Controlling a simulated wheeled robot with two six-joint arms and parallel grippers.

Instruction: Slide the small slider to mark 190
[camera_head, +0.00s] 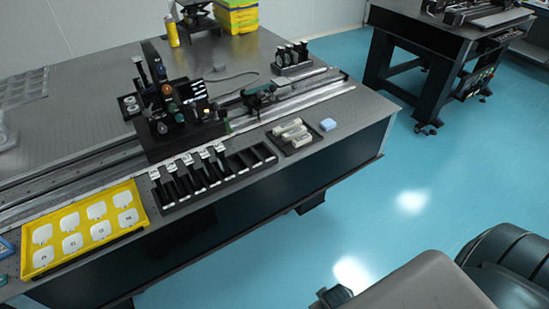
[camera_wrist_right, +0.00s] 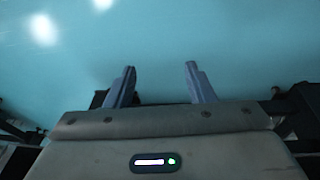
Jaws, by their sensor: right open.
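A long metal rail (camera_head: 310,96) runs across the optical table. A small dark carriage, which looks like the small slider (camera_head: 258,98), sits on it right of a large black block with optics (camera_head: 180,118). The scale marks are too small to read, so its position against 190 cannot be told. My right gripper (camera_wrist_right: 160,72) is open and empty in the right wrist view, its two fingers apart over the blue floor, away from the slider. My left gripper is in neither view.
In front of the rail are a yellow tray (camera_head: 138,214) with white pieces, a black rack (camera_head: 235,165) with upright holders and a small dark tray (camera_head: 290,148). A black holder group (camera_head: 291,58) stands behind.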

